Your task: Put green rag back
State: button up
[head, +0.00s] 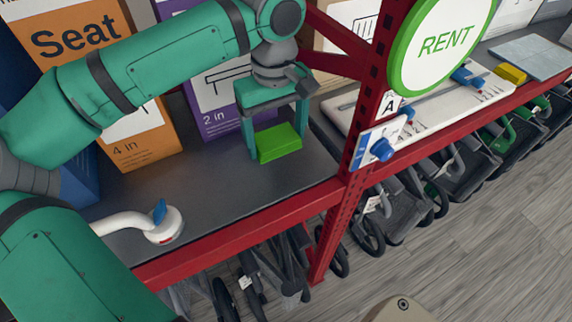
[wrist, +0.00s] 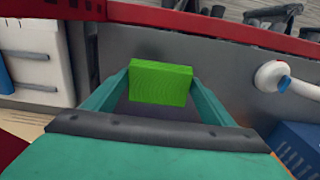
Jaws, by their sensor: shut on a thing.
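The green rag (head: 279,143) is a bright green block-like piece held between the fingers of my gripper (head: 277,128). In the head view it hangs at the fingertips over the dark grey shelf (head: 230,190), in front of the purple box. In the wrist view the rag (wrist: 161,81) sits between the two teal fingers of my gripper (wrist: 160,88). My gripper is shut on it. I cannot tell whether the rag's underside touches the shelf.
An orange "Seat" box (head: 140,140) and a purple box (head: 215,95) stand behind. A white pipe with a blue lever (head: 160,222) lies front left. A red post (head: 352,160) divides the shelf. Right of it are a white panel (head: 430,112), yellow block (head: 510,73) and grey-blue cloth (head: 532,57).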

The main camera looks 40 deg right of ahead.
aim_at(277, 139)
jog(key=shift+f, duration=4.35)
jog(key=shift+f, duration=0.15)
jog(key=o, duration=1)
notch_tip(277, 139, up, 12)
jog(key=shift+r, duration=0.15)
jog(key=shift+s, duration=0.1)
